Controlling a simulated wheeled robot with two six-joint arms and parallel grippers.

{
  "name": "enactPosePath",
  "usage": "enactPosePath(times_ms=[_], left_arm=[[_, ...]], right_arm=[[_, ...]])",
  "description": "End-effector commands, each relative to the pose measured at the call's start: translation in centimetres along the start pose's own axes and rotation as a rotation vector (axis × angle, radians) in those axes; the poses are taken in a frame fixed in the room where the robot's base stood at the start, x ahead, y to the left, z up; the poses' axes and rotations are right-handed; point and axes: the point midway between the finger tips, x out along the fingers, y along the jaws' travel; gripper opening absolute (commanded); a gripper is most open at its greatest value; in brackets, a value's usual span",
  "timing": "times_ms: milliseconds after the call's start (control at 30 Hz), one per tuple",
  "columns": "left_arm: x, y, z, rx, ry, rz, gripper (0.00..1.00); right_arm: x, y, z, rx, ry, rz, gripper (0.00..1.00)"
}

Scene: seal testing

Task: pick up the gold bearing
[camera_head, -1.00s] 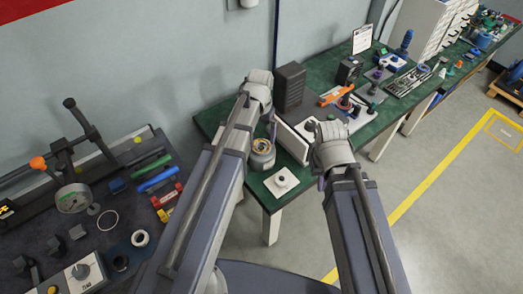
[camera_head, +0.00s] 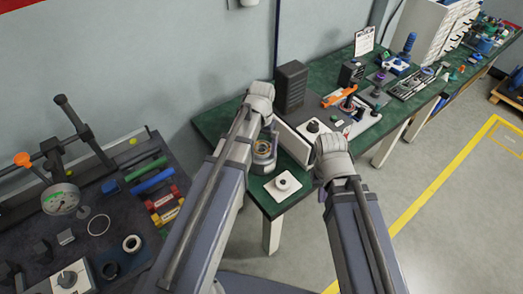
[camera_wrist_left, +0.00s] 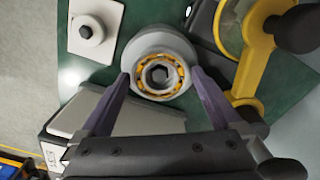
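The gold bearing (camera_wrist_left: 146,84) is a ring of gold around a silver centre with a dark hole. It sits on top of a round grey holder (camera_wrist_left: 160,44) on the green bench. In the head view the bearing (camera_head: 263,147) shows just below my left gripper (camera_head: 270,130). In the left wrist view my left gripper (camera_wrist_left: 160,76) is open, with one purple-grey finger on each side of the bearing. I cannot tell whether the fingers touch it. My right gripper (camera_head: 326,172) hangs by the bench's front edge; its fingers are mostly hidden.
A white block with a dark knob (camera_head: 283,182) stands in front of the holder. A yellow-framed magnifier-like tool (camera_wrist_left: 252,62) is close beside it. A dark box (camera_head: 291,87) stands behind. A dark table (camera_head: 100,220) with a gauge (camera_head: 61,199) is at left.

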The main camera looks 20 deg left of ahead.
Motion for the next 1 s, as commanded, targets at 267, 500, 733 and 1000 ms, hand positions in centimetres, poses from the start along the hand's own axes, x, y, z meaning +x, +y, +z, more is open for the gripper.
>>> enactPosePath(times_ms=[267,500,733,1000], left_arm=[[-0.01,-0.01,0.00,0.000,0.000,0.000,0.66],[-0.01,-0.01,0.00,0.000,0.000,0.000,0.39],[0.00,-0.01,0.01,0.000,0.000,0.000,0.13],[-0.04,0.00,0.01,0.000,0.000,0.000,0.08]], right_arm=[[-0.01,0.00,0.00,0.000,0.000,0.000,0.00],[-0.01,0.00,0.00,0.000,0.000,0.000,0.00],[0.00,0.00,0.00,0.000,0.000,0.000,0.00],[-0.04,0.00,0.00,0.000,0.000,0.000,0.00]])
